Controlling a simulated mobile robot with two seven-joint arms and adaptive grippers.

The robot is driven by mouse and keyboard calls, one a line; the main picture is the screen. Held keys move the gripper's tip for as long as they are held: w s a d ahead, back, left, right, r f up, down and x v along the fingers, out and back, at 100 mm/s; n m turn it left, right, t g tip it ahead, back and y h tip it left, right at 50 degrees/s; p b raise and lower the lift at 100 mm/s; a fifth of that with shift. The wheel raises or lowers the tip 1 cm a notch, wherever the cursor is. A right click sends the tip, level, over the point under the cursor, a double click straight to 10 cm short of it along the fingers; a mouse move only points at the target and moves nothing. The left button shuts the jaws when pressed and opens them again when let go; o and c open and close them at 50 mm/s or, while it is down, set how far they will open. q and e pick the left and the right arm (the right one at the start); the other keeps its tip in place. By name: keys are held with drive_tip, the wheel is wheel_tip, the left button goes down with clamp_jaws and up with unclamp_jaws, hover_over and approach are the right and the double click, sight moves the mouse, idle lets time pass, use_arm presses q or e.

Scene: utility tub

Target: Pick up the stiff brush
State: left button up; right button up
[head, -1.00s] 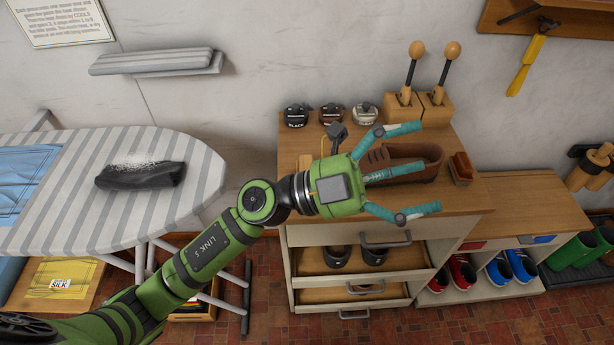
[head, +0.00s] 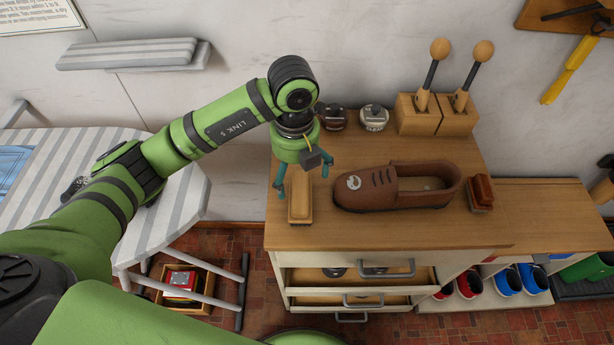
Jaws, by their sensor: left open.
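A long brush with a pale wooden back (head: 300,203) lies on the cabinet top near its left edge, its long side pointing towards me. A smaller red-brown brush (head: 481,191) sits to the right of the brown shoe (head: 400,187). I cannot tell from their bristles which one is stiff. My left gripper (head: 303,178) points down over the far end of the pale brush. Its teal fingers are open, one on each side of that brush; I cannot tell if they touch it. The gripper body hides part of the surface behind. My right gripper is not in view.
The striped ironing board (head: 165,215) is at the left. The cabinet top's front strip is clear.

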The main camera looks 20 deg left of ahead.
sight(294, 191)
use_arm(q)
drive_tip(key=s+f+p, duration=0.1)
drive_tip(key=f, duration=0.1)
drive_tip(key=s+f, duration=0.1)
drive_tip(key=shift+f+p, duration=0.4)
wheel_tip(294, 191, down, 2)
drive_tip(key=shift+f, duration=0.1)
drive_tip(key=shift+w+f, duration=0.1)
drive_tip(key=shift+f, duration=0.1)
drive_tip(key=c, duration=1.1)
drive_tip(key=shift+c, duration=1)
drive_tip(key=shift+r, duration=0.15)
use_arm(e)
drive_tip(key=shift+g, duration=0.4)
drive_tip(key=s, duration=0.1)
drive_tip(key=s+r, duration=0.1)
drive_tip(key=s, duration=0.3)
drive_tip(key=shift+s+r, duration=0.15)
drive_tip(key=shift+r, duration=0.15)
